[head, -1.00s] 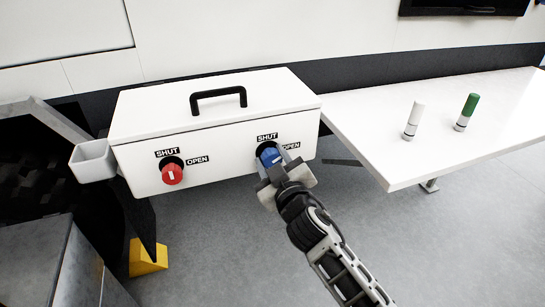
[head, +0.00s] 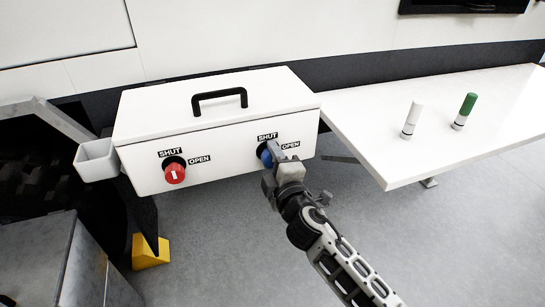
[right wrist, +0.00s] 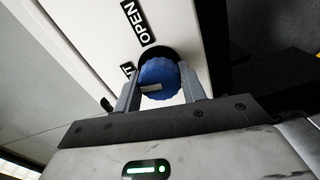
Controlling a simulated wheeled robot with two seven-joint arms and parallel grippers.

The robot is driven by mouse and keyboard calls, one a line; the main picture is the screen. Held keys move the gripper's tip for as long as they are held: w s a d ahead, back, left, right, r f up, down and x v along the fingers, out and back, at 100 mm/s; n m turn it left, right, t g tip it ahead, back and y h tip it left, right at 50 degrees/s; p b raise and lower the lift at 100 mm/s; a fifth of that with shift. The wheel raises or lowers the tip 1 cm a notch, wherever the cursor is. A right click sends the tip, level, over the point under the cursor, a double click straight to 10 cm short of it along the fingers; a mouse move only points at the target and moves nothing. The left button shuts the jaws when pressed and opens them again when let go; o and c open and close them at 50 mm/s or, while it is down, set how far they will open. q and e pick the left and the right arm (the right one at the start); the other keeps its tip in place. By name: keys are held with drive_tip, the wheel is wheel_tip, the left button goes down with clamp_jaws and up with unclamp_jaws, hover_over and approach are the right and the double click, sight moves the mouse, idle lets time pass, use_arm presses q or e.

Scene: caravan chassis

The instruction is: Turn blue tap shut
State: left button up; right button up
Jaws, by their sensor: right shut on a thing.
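The blue tap (head: 266,158) is a round ribbed knob on the front of the white box (head: 200,130), with a SHUT label above it and an OPEN label to its right. My right gripper (head: 276,157) is shut on it and hides much of it in the head view. In the right wrist view the blue tap (right wrist: 158,72) sits between the two fingers (right wrist: 160,88). Its pale mark lies nearly level across its face there. The OPEN label is clear and the SHUT label is mostly hidden. My left gripper is not in view.
A red tap (head: 175,174) sits left on the same box, which has a black handle (head: 219,99) on its lid. A white shelf (head: 370,150) at right carries a white marker (head: 411,119) and a green-topped one (head: 464,111).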

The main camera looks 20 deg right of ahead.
drive_tip(key=shift+n, duration=0.9)
drive_tip(key=o, duration=1)
drive_tip(key=shift+s, duration=0.1)
drive_tip(key=shift+s+d+b, duration=0.15)
drive_tip(key=shift+s+b, duration=0.5)
drive_tip(key=shift+s, duration=3.3)
drive_tip(key=shift+s+d+b, duration=0.15)
drive_tip(key=shift+s+b, duration=0.45)
drive_tip(key=shift+s, duration=3.35)
drive_tip(key=shift+f, duration=0.1)
